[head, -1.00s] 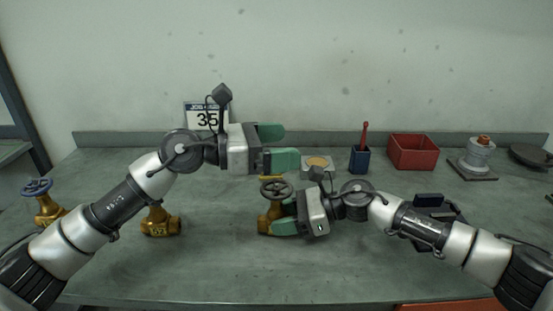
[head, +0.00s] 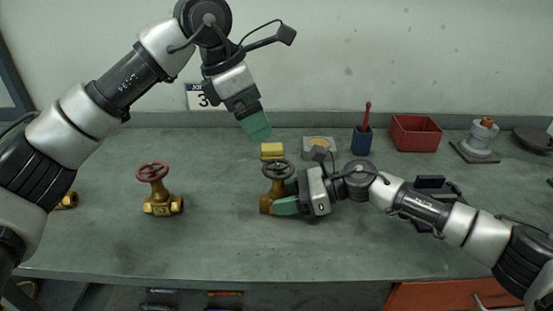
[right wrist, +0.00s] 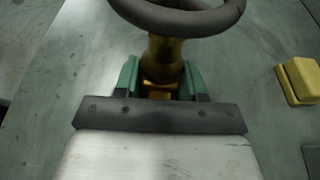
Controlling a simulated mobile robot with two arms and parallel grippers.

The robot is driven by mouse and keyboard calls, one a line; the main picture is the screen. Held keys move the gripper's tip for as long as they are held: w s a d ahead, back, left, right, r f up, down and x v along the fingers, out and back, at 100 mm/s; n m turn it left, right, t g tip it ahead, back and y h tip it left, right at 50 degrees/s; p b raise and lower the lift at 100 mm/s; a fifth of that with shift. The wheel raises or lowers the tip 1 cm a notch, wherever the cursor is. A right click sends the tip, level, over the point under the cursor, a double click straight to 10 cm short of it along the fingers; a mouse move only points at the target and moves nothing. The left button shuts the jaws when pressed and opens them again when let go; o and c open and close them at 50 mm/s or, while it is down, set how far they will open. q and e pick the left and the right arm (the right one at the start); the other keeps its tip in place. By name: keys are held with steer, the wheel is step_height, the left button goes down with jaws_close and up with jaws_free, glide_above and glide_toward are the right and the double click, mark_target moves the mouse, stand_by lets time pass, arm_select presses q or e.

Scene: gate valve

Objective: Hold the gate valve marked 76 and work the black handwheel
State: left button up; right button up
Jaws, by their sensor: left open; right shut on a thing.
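A brass gate valve (head: 266,203) with a black handwheel (head: 278,170) stands upright on the bench; its number cannot be read here. My right gripper (head: 286,199) is shut on its body from the right. In the right wrist view the green fingers (right wrist: 160,80) lie on either side of the brass body (right wrist: 160,65), below the dark handwheel (right wrist: 180,18). My left gripper (head: 257,126) is raised above and behind the handwheel, fingers pointing down, apart from it. Its two fingers overlap in the head view, and it holds nothing visible.
Another brass valve with a red handwheel (head: 153,172) stands to the left. A yellow block (head: 272,151), a blue cup (head: 361,141) with a red tool and a red bin (head: 415,133) stand behind. The bench front is clear.

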mark_target(280, 166)
arm_select(q)
steer(key=x, duration=1.1)
steer(key=shift+d+f, duration=0.1)
steer(key=shift+d, duration=0.05)
steer(key=c, duration=0.9)
